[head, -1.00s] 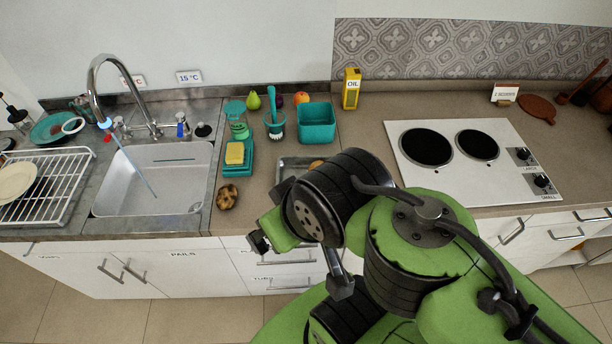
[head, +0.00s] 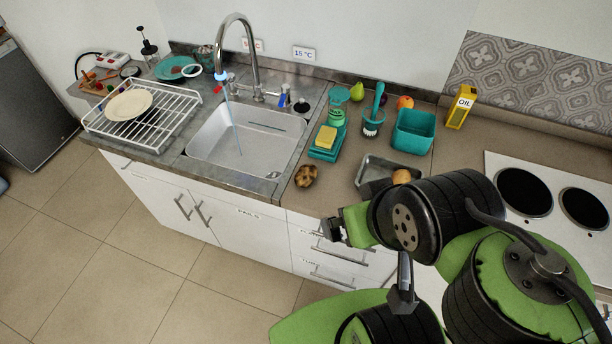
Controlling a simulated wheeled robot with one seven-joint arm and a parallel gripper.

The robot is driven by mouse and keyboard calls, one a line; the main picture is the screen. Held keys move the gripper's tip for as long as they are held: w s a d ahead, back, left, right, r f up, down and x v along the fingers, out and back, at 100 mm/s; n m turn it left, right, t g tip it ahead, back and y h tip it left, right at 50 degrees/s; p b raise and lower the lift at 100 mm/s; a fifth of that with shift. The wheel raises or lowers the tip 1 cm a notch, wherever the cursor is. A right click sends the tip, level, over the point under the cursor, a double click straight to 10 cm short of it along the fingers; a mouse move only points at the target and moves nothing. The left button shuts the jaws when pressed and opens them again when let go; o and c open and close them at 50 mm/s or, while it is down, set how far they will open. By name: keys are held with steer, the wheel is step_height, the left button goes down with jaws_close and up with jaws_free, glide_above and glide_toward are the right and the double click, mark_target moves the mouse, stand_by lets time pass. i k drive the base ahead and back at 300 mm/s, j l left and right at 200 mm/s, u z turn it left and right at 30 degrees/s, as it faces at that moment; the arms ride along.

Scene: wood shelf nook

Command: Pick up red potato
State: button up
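A brown, dark-spotted potato (head: 306,176) lies on the counter near its front edge, right of the sink. A tan, rounded item (head: 401,176) sits in a grey metal tray (head: 366,180), partly hidden by my arm; I cannot tell if it is a potato. Neither looks clearly red. My gripper (head: 332,230) is in front of the cabinet drawers, below the counter edge and apart from the brown potato. Its black fingers are small and seen from the side, so I cannot tell whether they are open.
The sink (head: 245,140) has running water, with a white dish rack (head: 150,118) to its left. A green scale with a yellow sponge (head: 327,138), a teal bin (head: 413,130) and a yellow oil box (head: 461,107) stand behind. The stove (head: 550,230) is right. Floor at left is clear.

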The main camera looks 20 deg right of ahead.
mark_target(306, 175)
steer(key=i+j+u, duration=0.25)
steer(key=j, duration=0.3)
steer(key=i+j+u, duration=0.25)
steer(key=i+j, duration=0.15)
steer(key=j, duration=0.1)
